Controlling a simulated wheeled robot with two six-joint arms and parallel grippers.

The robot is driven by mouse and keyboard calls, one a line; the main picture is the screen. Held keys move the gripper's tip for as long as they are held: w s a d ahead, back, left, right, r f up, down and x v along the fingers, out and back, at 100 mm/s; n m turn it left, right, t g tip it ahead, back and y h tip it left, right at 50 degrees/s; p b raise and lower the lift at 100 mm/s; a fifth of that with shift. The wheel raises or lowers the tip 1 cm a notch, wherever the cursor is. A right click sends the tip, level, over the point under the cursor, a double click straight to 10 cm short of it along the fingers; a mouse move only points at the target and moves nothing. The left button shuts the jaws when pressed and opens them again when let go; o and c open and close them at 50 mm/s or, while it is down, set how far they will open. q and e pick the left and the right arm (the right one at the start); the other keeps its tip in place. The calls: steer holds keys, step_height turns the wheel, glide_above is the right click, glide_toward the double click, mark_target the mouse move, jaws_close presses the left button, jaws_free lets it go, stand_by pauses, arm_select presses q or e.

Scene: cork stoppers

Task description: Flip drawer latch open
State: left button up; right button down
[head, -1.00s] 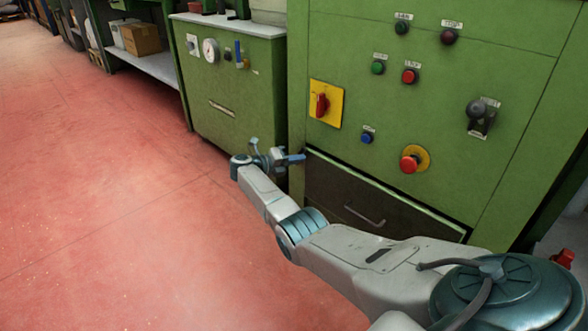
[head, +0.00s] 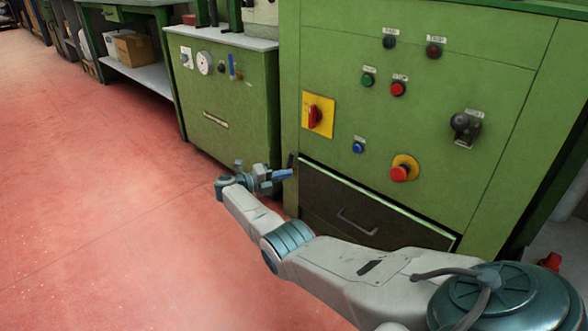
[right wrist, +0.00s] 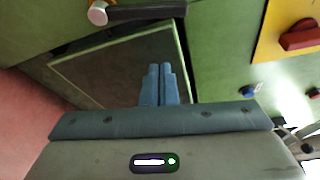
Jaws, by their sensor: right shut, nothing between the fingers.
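The drawer (head: 330,197) is a dark brown panel low in the green cabinet, with a metal pull handle (head: 357,222). In the right wrist view the latch (right wrist: 145,12) is a dark bar with a round metal end, by the drawer panel (right wrist: 95,75). In the head view the latch (head: 290,161) is a small dark piece at the drawer's upper left corner. My right gripper (head: 288,174) is shut and empty, just below and beside the latch. Its blue fingers (right wrist: 160,72) point toward the drawer panel, apart from the latch bar. My left gripper is not in view.
The green cabinet (head: 470,80) carries a yellow plate with a red switch (head: 314,115), a blue button (head: 358,147) and a red emergency knob (head: 402,170) above the drawer. A second green cabinet (head: 225,110) stands to the left. The red floor (head: 110,220) is clear.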

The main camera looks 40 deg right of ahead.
steer(key=v, duration=0.5)
steer(key=shift+a+f, duration=0.1)
steer(key=shift+a, duration=0.25)
